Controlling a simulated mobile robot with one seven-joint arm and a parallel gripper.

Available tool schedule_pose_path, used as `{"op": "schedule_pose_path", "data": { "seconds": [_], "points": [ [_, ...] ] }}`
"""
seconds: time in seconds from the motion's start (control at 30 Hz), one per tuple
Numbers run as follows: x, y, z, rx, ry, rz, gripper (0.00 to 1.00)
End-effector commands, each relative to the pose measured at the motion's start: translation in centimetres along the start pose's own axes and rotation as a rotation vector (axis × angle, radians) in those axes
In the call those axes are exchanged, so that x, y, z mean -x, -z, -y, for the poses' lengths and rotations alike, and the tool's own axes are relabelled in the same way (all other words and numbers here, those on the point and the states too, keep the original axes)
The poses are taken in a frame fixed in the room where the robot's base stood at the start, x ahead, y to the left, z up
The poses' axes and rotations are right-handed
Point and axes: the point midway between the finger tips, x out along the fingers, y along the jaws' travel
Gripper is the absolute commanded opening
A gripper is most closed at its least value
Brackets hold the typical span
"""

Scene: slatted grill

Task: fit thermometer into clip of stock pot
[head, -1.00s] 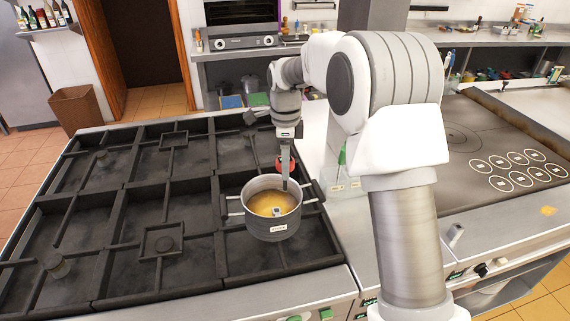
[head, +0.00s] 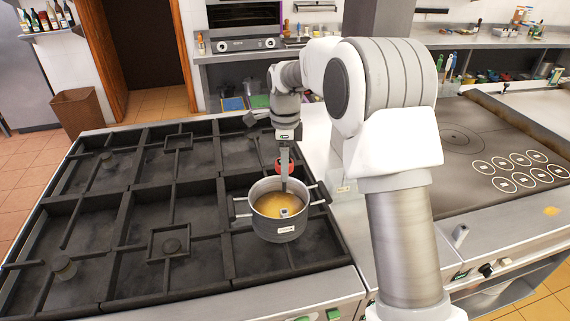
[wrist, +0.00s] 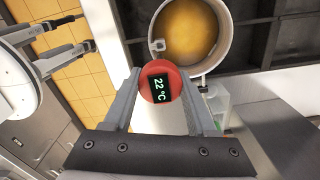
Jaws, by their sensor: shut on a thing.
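The thermometer has a round red head (wrist: 162,84) with a dark display reading 22 °C. In the wrist view it sits between the two fingers of my gripper (wrist: 163,76), which is shut on it. The stock pot (head: 281,227) is a grey metal pot with side handles, holding yellow-brown liquid, and stands upright on the grill. My gripper (head: 284,184) is over the pot's far side in the head view. A small grey clip (wrist: 158,46) shows at the pot's inner rim in the wrist view, apart from the red head. The thermometer's stem is not clearly visible.
The black slatted grill (head: 125,215) spreads left of the pot and is otherwise mostly clear. A steel counter strip and a flat hob (head: 455,150) lie to the right. A rear counter (head: 240,48) holds bottles and utensils.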

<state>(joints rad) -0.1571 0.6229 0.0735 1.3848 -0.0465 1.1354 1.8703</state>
Motion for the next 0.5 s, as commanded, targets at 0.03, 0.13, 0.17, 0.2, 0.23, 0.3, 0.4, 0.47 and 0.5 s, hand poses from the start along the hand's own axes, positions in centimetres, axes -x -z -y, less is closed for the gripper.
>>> {"op": "schedule_pose_path", "data": {
  "seconds": [0.03,0.13,0.17,0.2,0.23,0.3,0.4,0.47,0.5],
  "points": [
    [-0.6,0.0,0.0,0.0,-0.001,0.0,0.0],
    [-1.4,0.0,0.0,0.001,-0.001,0.0,0.0],
    [-1.7,-0.1,0.0,0.001,-0.001,-0.001,0.0],
    [-2.1,-0.1,0.0,0.001,-0.001,-0.001,0.0],
    [-2.4,-0.1,-0.1,0.001,-0.001,-0.001,0.0],
    [-3.1,0.0,-0.1,0.001,-0.002,-0.001,0.0],
    [-4.1,0.0,0.0,0.001,-0.001,-0.001,0.0],
    [-4.7,0.0,0.0,0.0,-0.001,-0.001,0.0],
    [-5.1,0.0,0.0,0.001,-0.001,-0.001,0.0]
  ]
}}
